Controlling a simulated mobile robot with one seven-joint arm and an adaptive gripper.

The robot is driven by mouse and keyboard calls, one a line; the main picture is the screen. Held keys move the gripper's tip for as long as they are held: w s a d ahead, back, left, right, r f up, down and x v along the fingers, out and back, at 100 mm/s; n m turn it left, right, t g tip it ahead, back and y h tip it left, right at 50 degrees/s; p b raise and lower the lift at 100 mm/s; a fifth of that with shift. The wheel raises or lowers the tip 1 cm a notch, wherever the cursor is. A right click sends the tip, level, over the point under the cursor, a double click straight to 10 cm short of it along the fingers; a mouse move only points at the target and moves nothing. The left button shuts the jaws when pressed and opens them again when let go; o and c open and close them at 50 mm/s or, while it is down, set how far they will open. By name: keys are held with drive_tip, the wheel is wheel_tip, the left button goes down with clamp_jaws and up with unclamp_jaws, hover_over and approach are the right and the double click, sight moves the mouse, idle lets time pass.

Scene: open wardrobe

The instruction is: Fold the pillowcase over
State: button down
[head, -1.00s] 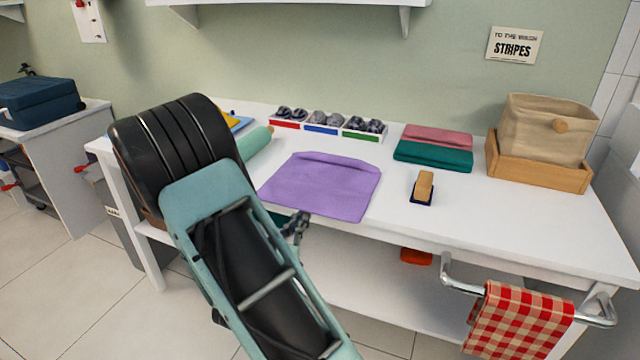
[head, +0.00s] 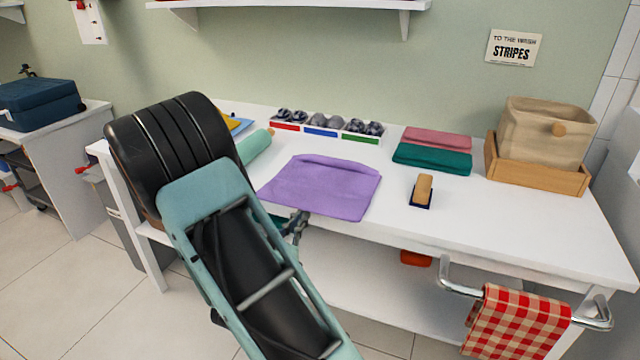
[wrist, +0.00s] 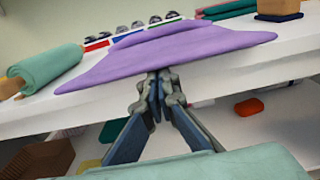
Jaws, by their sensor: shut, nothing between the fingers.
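The purple pillowcase (head: 322,187) lies on the white table near its front edge, with a raised ridge along its far side. In the wrist view the pillowcase (wrist: 170,52) spreads out just beyond the fingertips. My gripper (wrist: 158,80) is shut and empty, at the table's front edge, close to the near edge of the cloth. I cannot tell whether the fingertips touch the cloth. In the head view my gripper (head: 300,216) shows small beside my arm, which hides part of the table's left side.
Behind lies a divided tray (head: 325,131) of dark rolled items. Folded red and green cloths (head: 432,157), a brush (head: 422,190) and a wooden box with a beige bin (head: 540,178) stand right. A green roll (wrist: 45,68) lies left. A checked towel (head: 520,322) hangs in front.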

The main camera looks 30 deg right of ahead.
sight(301, 201)
drive_tip(key=shift+w+d+r+p, duration=0.1)
drive_tip(key=shift+d+r+p, duration=0.05)
drive_tip(key=shift+r+p, duration=1.95)
drive_tip(key=shift+w+d+r+p, duration=0.2)
drive_tip(key=shift+r+p, duration=0.15)
drive_tip(key=shift+r, duration=0.25)
drive_tip(key=shift+w+d+r+p, duration=0.1)
drive_tip(key=shift+d+r+p, duration=0.15)
drive_tip(key=shift+r, duration=0.3)
drive_tip(key=shift+w+d+r+p, duration=0.3)
drive_tip(key=shift+d+r+p, duration=0.05)
drive_tip(key=shift+r+p, duration=0.15)
drive_tip(key=shift+w+d+r+p, duration=0.25)
drive_tip(key=shift+d+r+p, duration=0.1)
drive_tip(key=shift+r, duration=0.15)
drive_tip(key=shift+w+d+r+p, duration=0.3)
drive_tip(key=shift+w+d+r, duration=0.1)
drive_tip(key=shift+d+r, duration=0.05)
drive_tip(key=shift+w+d+r, duration=0.2)
drive_tip(key=shift+w+d, duration=0.2)
drive_tip(key=shift+d, duration=0.1)
drive_tip(key=shift+w+d+r, duration=0.2)
drive_tip(key=shift+w+d, duration=0.2)
drive_tip(key=shift+d, duration=0.05)
drive_tip(key=shift+x, duration=2.25)
drive_tip(key=shift+f, duration=0.1)
